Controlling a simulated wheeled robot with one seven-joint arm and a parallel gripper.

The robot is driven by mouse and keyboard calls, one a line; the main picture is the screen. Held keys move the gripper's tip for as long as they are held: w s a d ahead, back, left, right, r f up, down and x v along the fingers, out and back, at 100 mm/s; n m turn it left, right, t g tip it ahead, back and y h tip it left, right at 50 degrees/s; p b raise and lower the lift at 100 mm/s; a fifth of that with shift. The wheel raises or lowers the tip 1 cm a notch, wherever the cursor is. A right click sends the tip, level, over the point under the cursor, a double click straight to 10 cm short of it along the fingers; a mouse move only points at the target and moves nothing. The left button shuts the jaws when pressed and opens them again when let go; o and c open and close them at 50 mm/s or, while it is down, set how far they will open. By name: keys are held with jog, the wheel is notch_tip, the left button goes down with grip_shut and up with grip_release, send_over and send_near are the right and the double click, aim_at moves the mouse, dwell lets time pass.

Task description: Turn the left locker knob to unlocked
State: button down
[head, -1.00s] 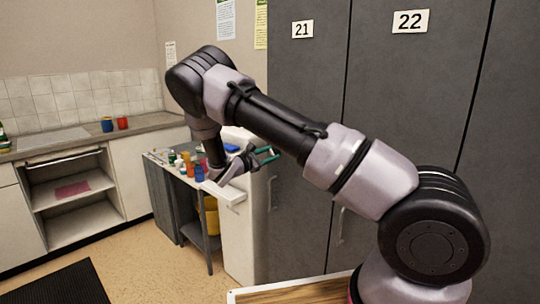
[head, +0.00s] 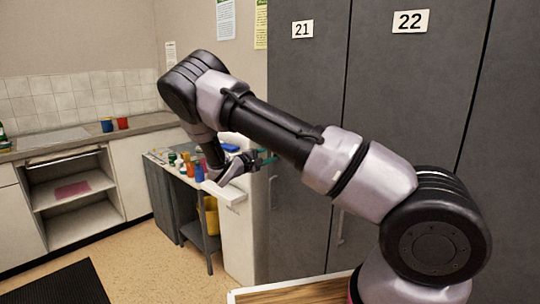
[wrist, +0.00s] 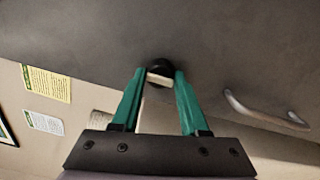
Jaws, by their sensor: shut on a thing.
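The left locker (head: 305,95), labelled 21, is a tall grey door right of the white cabinet in the head view. Its knob (wrist: 160,67) shows in the wrist view as a round black disc with a pale bar, partly covered by my fingertips. The bar lies roughly crosswise between the fingers. My gripper (wrist: 159,76) has two teal fingers, shut on the knob from both sides. In the head view my gripper (head: 266,159) is at the locker's left edge, partly behind my forearm; the knob is hidden there. I see no lock markings.
A metal locker handle (wrist: 265,112) stands out right of the knob in the wrist view. In the head view, locker 22 (head: 420,110) is to the right. A cart (head: 180,200) with several coloured cups and a white cabinet (head: 238,235) stand left of the lockers.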

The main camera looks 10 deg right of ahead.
dwell(0.3)
jog(key=shift+c, duration=2.2)
grip_release()
jog(key=v, duration=1)
jog(key=shift+s+a, duration=0.25)
jog(key=shift+a, duration=0.05)
